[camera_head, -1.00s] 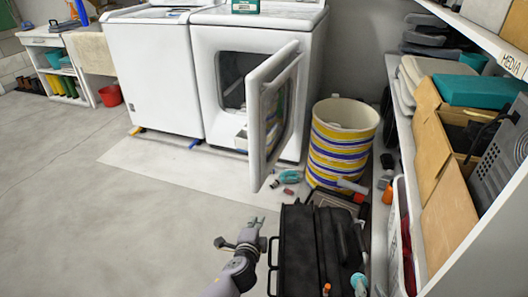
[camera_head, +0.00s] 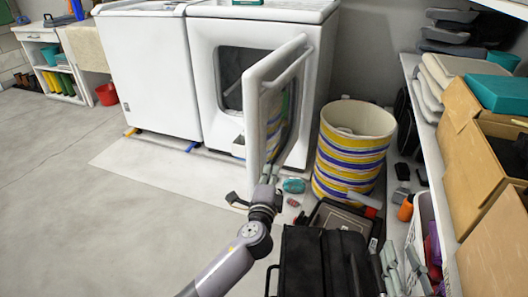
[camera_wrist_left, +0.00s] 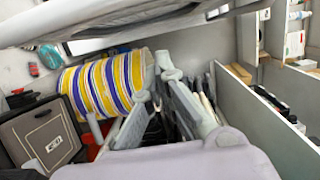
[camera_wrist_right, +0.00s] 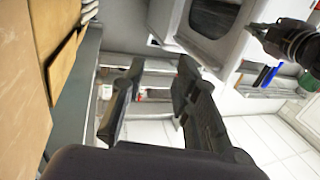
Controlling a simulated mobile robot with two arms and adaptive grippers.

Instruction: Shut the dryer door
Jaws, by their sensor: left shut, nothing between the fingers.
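My right gripper (camera_wrist_right: 160,75) is open and empty near the shelf.
A yellow, blue and white striped basket (camera_head: 350,155) stands right of the door. Small items and a black toolbox (camera_head: 318,262) lie on the floor below. A shelf with tan boxes (camera_head: 480,145) runs along the right. The left floor is clear.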

